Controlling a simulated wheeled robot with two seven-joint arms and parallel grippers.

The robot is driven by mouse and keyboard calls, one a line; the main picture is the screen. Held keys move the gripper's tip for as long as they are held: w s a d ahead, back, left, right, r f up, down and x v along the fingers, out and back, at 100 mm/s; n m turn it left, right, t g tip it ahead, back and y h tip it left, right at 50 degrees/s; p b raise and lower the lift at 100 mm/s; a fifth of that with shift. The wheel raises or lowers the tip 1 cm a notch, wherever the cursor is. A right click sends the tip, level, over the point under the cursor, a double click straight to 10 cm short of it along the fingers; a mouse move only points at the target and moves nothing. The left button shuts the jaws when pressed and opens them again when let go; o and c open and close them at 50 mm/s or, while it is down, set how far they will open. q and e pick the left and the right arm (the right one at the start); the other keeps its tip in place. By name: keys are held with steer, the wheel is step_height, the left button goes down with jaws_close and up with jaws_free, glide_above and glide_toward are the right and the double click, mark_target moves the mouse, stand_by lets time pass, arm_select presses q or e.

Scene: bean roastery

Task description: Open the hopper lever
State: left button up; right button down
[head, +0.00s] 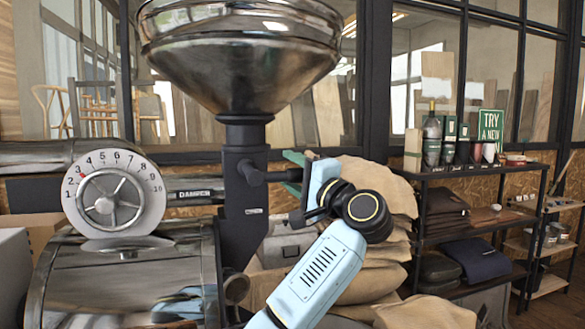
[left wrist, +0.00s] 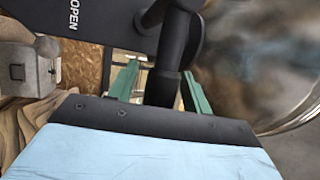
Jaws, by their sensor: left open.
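The steel hopper (head: 240,55) stands on a black column (head: 243,225). The hopper lever (head: 276,175) is a short black rod sticking out to the right from the column's upper part. My left gripper (head: 288,172) comes from the right, its green fingers open above and below the lever. In the left wrist view the dark lever (left wrist: 163,88) lies between the two green fingers of my left gripper (left wrist: 160,84), which are apart. The column there (left wrist: 105,22) carries the word OPEN. Whether a finger touches the lever I cannot tell. My right gripper is not in view.
A round numbered dial (head: 113,203) and the metal roaster drum (head: 120,280) are left of the column. Stacked sacks (head: 375,265) lie behind my left arm. A black shelf (head: 465,172) with bottles and bags stands at the right.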

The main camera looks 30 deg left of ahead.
arm_select(q)
steer(key=shift+a, duration=0.1)
jaws_close()
stand_by(0.3)
